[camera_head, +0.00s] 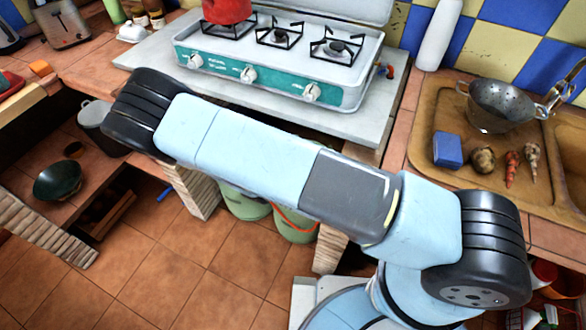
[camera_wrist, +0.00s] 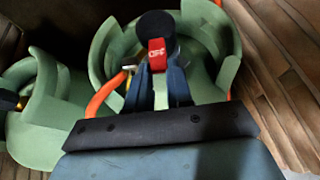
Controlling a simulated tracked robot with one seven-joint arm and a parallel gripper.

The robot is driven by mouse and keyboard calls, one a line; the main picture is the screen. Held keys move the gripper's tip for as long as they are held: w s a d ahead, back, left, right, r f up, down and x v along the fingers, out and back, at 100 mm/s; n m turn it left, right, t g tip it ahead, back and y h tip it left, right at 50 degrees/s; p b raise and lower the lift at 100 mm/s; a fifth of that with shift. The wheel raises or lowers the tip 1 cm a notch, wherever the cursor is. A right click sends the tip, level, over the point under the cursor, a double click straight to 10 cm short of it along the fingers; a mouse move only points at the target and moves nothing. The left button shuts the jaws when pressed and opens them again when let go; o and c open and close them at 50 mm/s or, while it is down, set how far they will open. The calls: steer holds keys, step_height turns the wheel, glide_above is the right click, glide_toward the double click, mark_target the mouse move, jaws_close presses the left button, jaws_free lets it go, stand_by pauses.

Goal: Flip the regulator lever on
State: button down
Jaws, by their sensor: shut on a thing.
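The red regulator lever (camera_wrist: 157,50), with small white lettering, shows in the wrist view on a black round regulator (camera_wrist: 155,24). The regulator sits inside the collar of a green gas cylinder (camera_wrist: 217,50). My gripper (camera_wrist: 158,70) is shut on the lever's near end, with its dark blue fingers on both sides. The fingers hide part of the lever and the regulator's lower side. In the head view, the green cylinder (camera_head: 296,226) stands under the counter, partly behind my arm. The lever and my gripper are hidden there.
An orange hose (camera_wrist: 104,92) curves beside the regulator. Above are the gas stove (camera_head: 280,60) and counter (camera_head: 375,125). Brick supports (camera_head: 193,190) flank the cylinder space.

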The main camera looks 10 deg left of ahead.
steer(key=shift+w+d+r+g+y, duration=0.2)
steer(key=shift+r+g+y, duration=0.55)
steer(key=shift+g, duration=0.6)
steer(key=shift+w+d+r+g+y, duration=0.1)
steer(key=shift+w+r+g+y, duration=0.15)
steer(key=shift+r+g+y, duration=0.8)
steer(key=shift+f+g+h, duration=0.3)
steer(key=shift+g, duration=0.2)
steer(key=c, duration=1.3)
jaws_free()
steer(key=v, duration=0.7)
steer(key=shift+s+a+r, duration=0.1)
steer(key=shift+a+r, duration=0.05)
